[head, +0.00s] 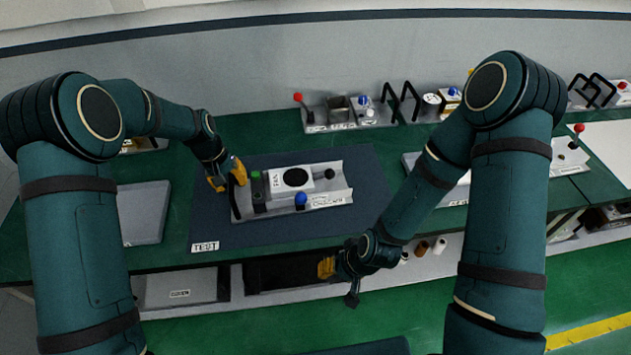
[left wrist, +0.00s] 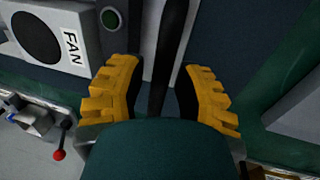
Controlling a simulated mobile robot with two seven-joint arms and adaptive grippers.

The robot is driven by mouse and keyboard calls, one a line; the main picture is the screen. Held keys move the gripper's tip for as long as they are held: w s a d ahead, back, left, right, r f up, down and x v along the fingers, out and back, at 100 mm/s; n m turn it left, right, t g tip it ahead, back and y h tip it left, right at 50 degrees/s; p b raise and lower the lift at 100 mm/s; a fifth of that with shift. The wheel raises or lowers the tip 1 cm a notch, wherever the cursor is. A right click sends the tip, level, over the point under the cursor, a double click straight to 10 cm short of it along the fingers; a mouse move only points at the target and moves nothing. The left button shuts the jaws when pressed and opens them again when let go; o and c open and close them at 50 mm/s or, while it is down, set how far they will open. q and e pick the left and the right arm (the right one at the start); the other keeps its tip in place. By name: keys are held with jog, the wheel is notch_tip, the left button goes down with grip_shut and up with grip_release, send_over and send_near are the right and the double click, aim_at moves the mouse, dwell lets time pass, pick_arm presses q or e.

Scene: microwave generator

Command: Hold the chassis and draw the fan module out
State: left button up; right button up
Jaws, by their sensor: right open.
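The grey chassis (head: 342,186) lies on the dark test mat. The white fan module (head: 276,185), with a round black fan and a FAN label, sits in it. It also shows at the upper left of the left wrist view (left wrist: 75,20). My left gripper (head: 228,175) is at the chassis's left end. In the left wrist view its yellow fingers (left wrist: 160,95) stand apart, with a black bar handle (left wrist: 172,45) between them and gaps on both sides. My right gripper (head: 327,268) is open and empty, in front of the bench edge, away from the chassis.
A green button (head: 256,176) and a blue knob (head: 300,198) are on the chassis. The mat (head: 215,220) is marked TEST. A grey panel (head: 143,212) lies to its left. Fixtures with knobs and handles (head: 345,114) stand along the back. The mat right of the chassis is clear.

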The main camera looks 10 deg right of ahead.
pick_arm(q)
grip_shut()
jog(key=shift+f+b, duration=0.55)
jog(key=shift+f, duration=0.15)
dwell(0.8)
jog(key=shift+a, duration=0.1)
dwell(0.3)
